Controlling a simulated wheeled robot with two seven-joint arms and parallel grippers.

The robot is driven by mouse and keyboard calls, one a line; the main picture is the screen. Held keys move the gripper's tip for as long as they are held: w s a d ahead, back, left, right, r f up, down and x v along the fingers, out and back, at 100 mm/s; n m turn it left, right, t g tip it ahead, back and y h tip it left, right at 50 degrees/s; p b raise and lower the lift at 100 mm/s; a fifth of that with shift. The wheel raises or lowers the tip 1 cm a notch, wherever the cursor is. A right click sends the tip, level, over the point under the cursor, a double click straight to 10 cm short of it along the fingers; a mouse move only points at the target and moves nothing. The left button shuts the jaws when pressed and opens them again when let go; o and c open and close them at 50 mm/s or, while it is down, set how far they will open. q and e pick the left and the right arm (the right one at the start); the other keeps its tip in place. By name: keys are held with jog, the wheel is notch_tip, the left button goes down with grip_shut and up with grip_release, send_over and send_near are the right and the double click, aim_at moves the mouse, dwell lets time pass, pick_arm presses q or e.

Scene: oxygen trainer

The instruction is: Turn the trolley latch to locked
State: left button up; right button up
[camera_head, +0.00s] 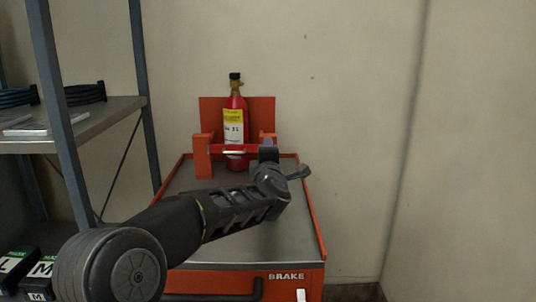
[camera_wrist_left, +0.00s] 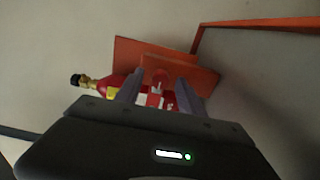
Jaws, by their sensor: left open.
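A red bar with a pale strip (camera_head: 236,152) crosses in front of the cylinder, between the orange posts of the trolley (camera_head: 320,225); it appears to be the latch, but its exact setting is unclear. A red cylinder (camera_head: 235,118) with a yellow and white label stands upright behind it, against an orange back plate (camera_head: 264,112). My left gripper (camera_head: 281,163) is over the trolley top, at the right end of the bar. In the left wrist view its fingers (camera_wrist_left: 160,92) are apart, with red and orange parts showing beyond and between them; contact cannot be told. My right gripper is out of view.
A grey shelf rack (camera_head: 110,112) with coiled dark hoses stands at the left, boxes (camera_head: 35,268) below it. The trolley front reads BRAKE, with a white tab (camera_head: 300,295) and dark handle (camera_head: 256,290). Wall and open space lie at the right.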

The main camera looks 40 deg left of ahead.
pick_arm(q)
jog(key=v, duration=0.8)
jog(key=shift+p, duration=0.35)
